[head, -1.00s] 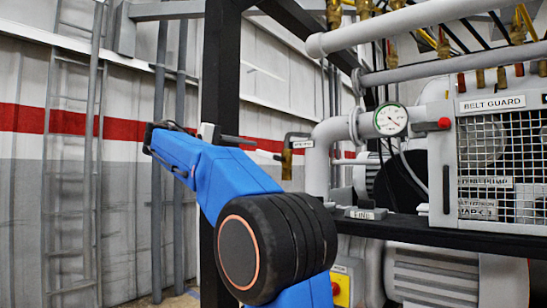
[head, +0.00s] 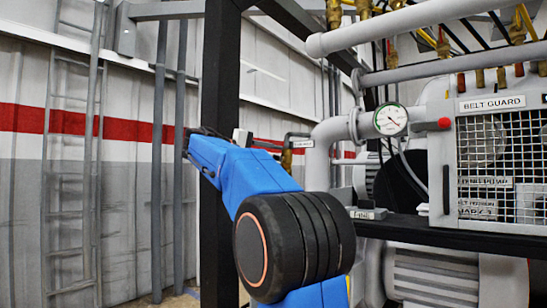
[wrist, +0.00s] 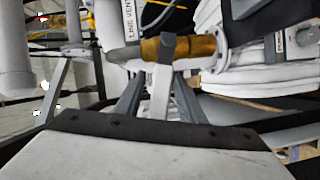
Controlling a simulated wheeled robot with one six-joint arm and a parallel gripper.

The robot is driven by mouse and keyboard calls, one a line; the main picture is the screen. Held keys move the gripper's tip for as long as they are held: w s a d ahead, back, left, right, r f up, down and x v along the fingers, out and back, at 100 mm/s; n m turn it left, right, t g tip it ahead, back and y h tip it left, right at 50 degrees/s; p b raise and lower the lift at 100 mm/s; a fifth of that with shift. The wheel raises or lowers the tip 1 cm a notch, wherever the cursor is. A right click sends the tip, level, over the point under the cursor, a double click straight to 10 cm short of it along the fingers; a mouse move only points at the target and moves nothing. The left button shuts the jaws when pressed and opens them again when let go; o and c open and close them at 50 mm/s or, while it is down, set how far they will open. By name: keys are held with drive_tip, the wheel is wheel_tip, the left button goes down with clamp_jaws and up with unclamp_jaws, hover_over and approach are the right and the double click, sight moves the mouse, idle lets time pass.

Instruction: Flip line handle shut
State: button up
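The line vent valve has a brass body (wrist: 192,47), which lies across the upper middle of the wrist view. Its grey handle (wrist: 161,88) extends from the brass toward my camera, between the fingers of my gripper (wrist: 158,84). The fingers stand apart on either side of the handle, and I cannot make out contact. In the head view the brass body (head: 287,160) is partly hidden behind my arm, and my gripper (head: 266,146) is beside it at the left. The handle is not clear there. The LINE VENT label (wrist: 131,20) is above and left of the valve.
A white pipe elbow (head: 322,140) and a round gauge (head: 391,119) are right of the valve. A dark upright post (head: 218,90) stands close to my arm. The belt guard (head: 490,150) is farther right. The wall side at left is open.

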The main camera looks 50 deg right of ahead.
clamp_jaws()
drive_tip(key=shift+w+f+n+g+h, duration=0.15)
drive_tip(key=shift+f+n+h, duration=0.2)
drive_tip(key=shift+n, duration=0.35)
drive_tip(key=shift+s+f+n+g+h, duration=0.15)
drive_tip(key=shift+f+n, duration=0.25)
drive_tip(key=shift+n, duration=0.3)
drive_tip(key=shift+w, duration=0.1)
unclamp_jaws()
drive_tip(key=shift+a, duration=0.1)
drive_tip(key=v, duration=1.7)
drive_tip(key=shift+a, duration=0.1)
